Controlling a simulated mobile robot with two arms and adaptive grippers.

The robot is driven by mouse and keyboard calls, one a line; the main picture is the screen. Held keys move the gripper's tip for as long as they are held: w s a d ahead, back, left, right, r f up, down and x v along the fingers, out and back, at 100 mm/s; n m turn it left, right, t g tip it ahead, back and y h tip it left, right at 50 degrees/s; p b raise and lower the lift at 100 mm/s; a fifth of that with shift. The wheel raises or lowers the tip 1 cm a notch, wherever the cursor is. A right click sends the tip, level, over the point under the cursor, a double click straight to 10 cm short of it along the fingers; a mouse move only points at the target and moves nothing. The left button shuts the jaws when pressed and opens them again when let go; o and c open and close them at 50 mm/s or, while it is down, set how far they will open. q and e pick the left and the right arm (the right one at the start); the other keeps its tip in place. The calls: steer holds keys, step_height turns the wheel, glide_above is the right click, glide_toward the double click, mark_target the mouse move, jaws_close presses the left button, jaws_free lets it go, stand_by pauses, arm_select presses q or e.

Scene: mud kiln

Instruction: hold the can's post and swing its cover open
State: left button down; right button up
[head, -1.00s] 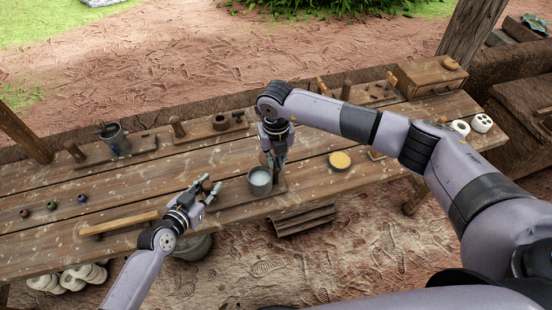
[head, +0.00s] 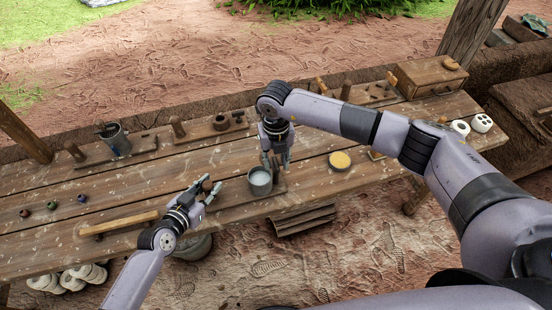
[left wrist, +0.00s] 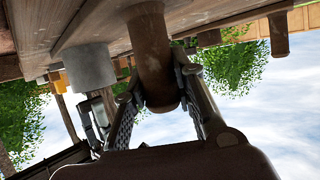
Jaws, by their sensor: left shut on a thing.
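The grey can (head: 260,186) stands on a low wooden board at the table's front edge. Its round top looks grey; I cannot make out a separate cover. My left gripper (head: 211,188) is left of the can. In the left wrist view it (left wrist: 160,98) is shut on a brown round post (left wrist: 153,45), one finger on each side. The post is hidden by the gripper in the head view. The can also shows in the left wrist view (left wrist: 86,68). My right gripper (head: 276,162) points down just behind the can's rim, its fingers apart.
A round yellow-topped dish (head: 340,161) sits right of the can. A wooden bar (head: 118,223) lies left of my left gripper. A dark mug (head: 115,139) and wooden stands (head: 212,132) line the back. Bare planks lie between.

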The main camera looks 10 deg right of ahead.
mark_target(276, 162)
steer(key=shift+r, duration=0.1)
step_height(276, 162, up, 12)
stand_by(0.5)
arm_select(q)
steer(key=c, duration=1.2)
jaws_free()
steer(key=shift+c, duration=0.2)
arm_select(e)
step_height(276, 162, up, 4)
steer(key=shift+f, duration=0.1)
